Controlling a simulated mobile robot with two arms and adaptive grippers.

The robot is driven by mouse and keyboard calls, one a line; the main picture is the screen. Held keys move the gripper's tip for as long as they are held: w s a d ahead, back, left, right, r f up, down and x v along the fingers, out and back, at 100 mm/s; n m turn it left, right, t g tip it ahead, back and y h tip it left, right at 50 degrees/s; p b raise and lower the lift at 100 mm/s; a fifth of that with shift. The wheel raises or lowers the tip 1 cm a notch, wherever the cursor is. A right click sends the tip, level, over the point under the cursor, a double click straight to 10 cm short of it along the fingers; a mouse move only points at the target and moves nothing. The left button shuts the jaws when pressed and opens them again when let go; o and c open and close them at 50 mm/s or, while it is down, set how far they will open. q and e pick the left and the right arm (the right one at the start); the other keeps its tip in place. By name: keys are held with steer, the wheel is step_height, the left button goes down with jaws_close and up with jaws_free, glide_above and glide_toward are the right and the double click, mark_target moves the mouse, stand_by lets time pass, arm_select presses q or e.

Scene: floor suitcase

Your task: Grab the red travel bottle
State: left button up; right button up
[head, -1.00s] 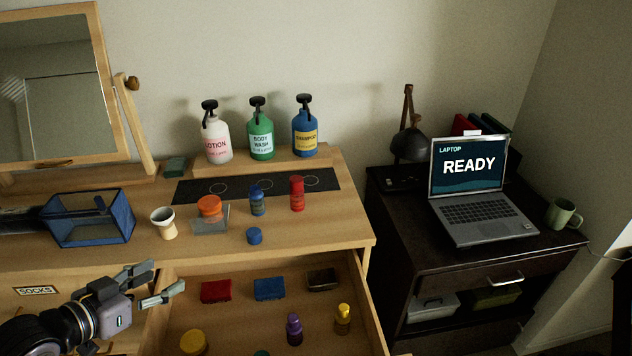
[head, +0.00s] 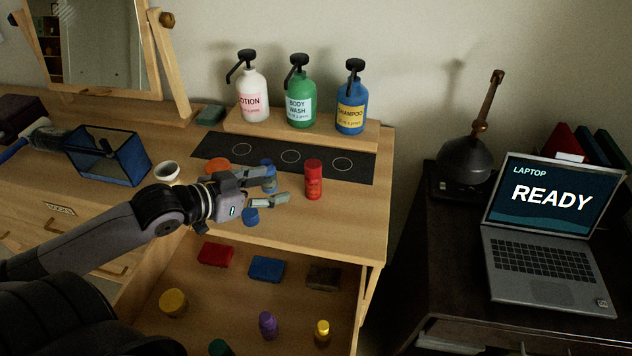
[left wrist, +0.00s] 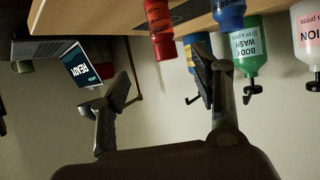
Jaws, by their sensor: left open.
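The red travel bottle (head: 313,180) stands upright on the dresser top, at the front edge of the dark mat. It also shows in the left wrist view (left wrist: 160,28), where the picture is upside down, ahead of the fingers and between them. My left gripper (head: 280,186) is open and empty, just left of the red bottle and apart from it. A blue travel bottle (head: 269,176) stands behind the left gripper's fingers, partly hidden; a blue cap (head: 251,216) lies in front. My right gripper is not in view.
Lotion (head: 252,92), body wash (head: 299,95) and shampoo (head: 351,102) pump bottles stand on a riser behind. An orange-lidded jar (head: 217,164) is partly hidden by my arm. The open drawer (head: 205,317) below holds several small items. A laptop (head: 548,240) stands right.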

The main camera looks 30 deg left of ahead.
mark_target(307, 178)
arm_select(q)
steer(key=x, duration=0.9)
steer(key=shift+r, duration=0.1)
steer(key=shift+w+d+f, duration=0.25)
steer(key=shift+w+f, duration=0.1)
steer(key=shift+w, duration=0.25)
steer(key=x, duration=0.2)
steer(key=p+x, duration=0.1)
steer(key=x, duration=0.2)
steer(key=shift+a+f, duration=0.1)
steer(key=shift+a, duration=0.15)
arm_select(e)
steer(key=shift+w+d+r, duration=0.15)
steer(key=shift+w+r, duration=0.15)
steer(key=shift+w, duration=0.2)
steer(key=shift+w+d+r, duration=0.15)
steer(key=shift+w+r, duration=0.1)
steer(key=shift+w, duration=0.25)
arm_select(q)
steer(key=shift+c, duration=0.4)
steer(key=c, duration=1.2)
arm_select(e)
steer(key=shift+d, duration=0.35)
